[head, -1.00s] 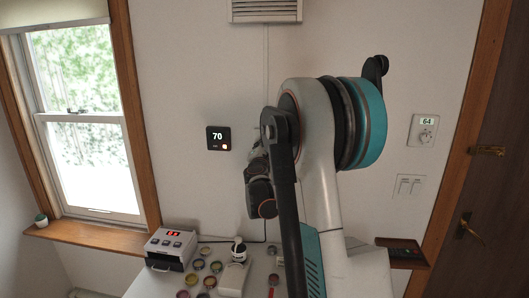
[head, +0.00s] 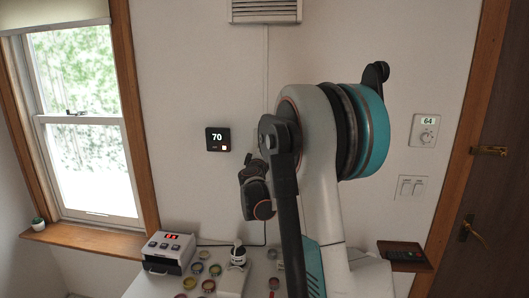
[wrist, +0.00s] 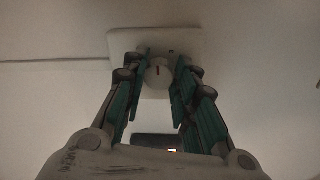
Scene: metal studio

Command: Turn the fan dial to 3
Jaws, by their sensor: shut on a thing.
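The fan dial (wrist: 158,75) is a round pale knob with a small dark mark, on a pale wall plate (wrist: 122,42) in the wrist view. My gripper (wrist: 162,72) has one green-padded finger on each side of the knob and is shut on it. I cannot read any numbers around the dial, so its setting cannot be told. In the head view my arm hides the dial and the fingertips.
A black panel reading 70 (head: 217,139) is on the wall left of my wrist. A vent (head: 265,10) is above. A knob plate reading 64 (head: 426,131) and a switch plate (head: 411,188) are at right. Below is a cluttered white table (head: 140,285).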

